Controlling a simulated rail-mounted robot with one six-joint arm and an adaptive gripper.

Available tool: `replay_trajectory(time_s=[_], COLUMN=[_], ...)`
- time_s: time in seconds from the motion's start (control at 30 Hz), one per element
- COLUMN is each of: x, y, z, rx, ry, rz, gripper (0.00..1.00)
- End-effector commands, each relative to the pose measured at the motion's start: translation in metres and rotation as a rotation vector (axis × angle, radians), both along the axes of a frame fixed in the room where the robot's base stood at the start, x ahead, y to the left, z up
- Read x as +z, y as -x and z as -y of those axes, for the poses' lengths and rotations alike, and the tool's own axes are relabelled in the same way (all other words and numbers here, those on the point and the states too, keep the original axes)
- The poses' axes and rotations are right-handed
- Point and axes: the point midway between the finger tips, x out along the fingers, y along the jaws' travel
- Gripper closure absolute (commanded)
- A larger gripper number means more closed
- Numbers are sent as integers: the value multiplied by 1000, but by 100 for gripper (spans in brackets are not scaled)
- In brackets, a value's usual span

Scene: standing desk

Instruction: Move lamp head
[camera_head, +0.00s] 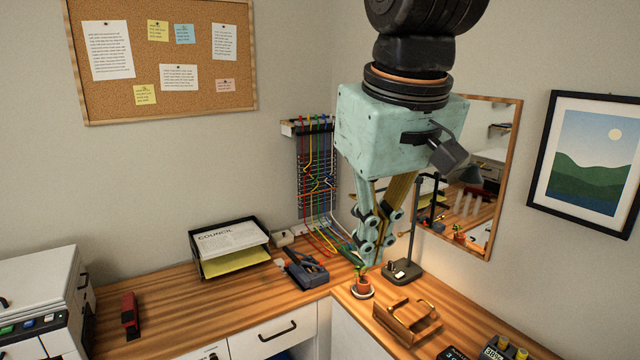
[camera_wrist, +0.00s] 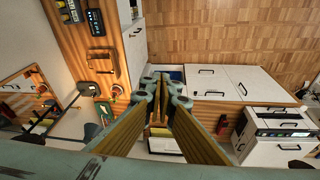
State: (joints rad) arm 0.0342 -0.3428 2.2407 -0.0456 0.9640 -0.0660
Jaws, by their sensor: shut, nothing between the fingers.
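The desk lamp has a dark base (camera_head: 403,271) on the wooden desk and a thin dark upright post (camera_head: 416,225), right of my gripper. My gripper (camera_head: 369,262) points down, shut and empty, apart from the lamp. Its fingers (camera_wrist: 163,84) meet in the wrist view.
A potted plant (camera_head: 362,288) stands beneath my gripper. A wooden organizer (camera_head: 408,322) is at the desk's front right. A wood-framed mirror (camera_head: 507,140) hangs behind the lamp. A paper tray (camera_head: 262,262) and a dark blue device (camera_head: 305,272) are left. Cables (camera_head: 318,185) hang at the corner.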

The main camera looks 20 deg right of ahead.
Motion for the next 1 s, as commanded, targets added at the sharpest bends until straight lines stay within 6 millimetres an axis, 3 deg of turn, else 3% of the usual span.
replay_trajectory(time_s=[0.4,1.0], x=[40,71], y=[-79,-190], z=[18,50], rx=[22,52], ry=[32,73], rz=[-38,-95], gripper=[100,100])
